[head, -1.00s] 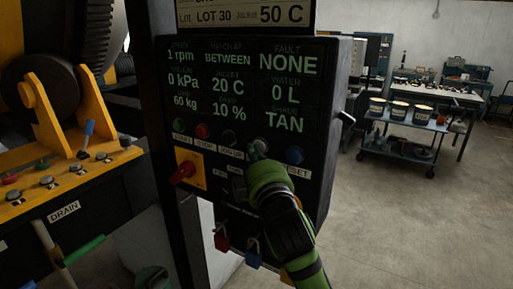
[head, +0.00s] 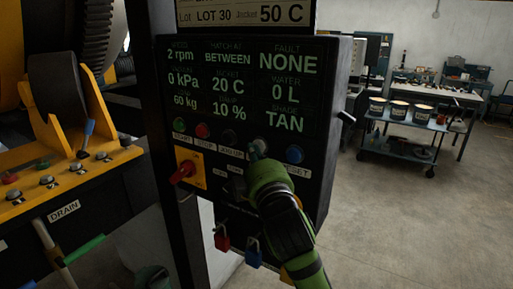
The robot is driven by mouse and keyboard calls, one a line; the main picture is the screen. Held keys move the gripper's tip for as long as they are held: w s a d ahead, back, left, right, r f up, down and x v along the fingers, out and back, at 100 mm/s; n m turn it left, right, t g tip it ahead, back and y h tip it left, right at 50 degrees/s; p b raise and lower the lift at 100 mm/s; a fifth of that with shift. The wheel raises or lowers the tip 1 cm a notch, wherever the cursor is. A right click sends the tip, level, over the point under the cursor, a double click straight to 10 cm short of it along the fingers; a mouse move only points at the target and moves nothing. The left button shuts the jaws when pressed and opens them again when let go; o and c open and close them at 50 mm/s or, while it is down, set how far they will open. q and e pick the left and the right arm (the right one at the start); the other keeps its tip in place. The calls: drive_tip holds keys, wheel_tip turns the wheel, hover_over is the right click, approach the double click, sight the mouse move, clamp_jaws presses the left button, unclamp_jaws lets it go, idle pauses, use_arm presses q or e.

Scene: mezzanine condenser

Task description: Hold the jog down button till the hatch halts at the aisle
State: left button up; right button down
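The control panel (head: 330,110) fills the middle of the head view, with a row of buttons under its readouts. My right gripper (head: 256,153) looks shut and empty, its tip at the grey button (head: 261,144) between the black jog up button (head: 231,137) and the blue reset button (head: 295,155). The tip covers part of that button and its label, so I cannot tell how far it is pressed. The hatch readout (head: 228,58) says BETWEEN, and the speed readout (head: 181,55) says 2 rpm. The hatch itself is not clearly seen. My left gripper is not in view.
A red rotary switch (head: 184,172) on a yellow plate sits left of my gripper. Red (head: 222,241) and blue (head: 253,256) padlocks hang below. Yellow machinery (head: 60,180) stands left. A cart (head: 405,150) with pots stands behind; the floor at right is clear.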

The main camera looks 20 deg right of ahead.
idle(0.7)
drive_tip(key=shift+s+a, duration=0.55)
drive_tip(key=shift+a, duration=0.1)
drive_tip(key=s+a, duration=0.1)
drive_tip(key=a, duration=0.1)
drive_tip(key=s+a+p, duration=0.1)
drive_tip(key=s+a, duration=0.1)
idle(0.3)
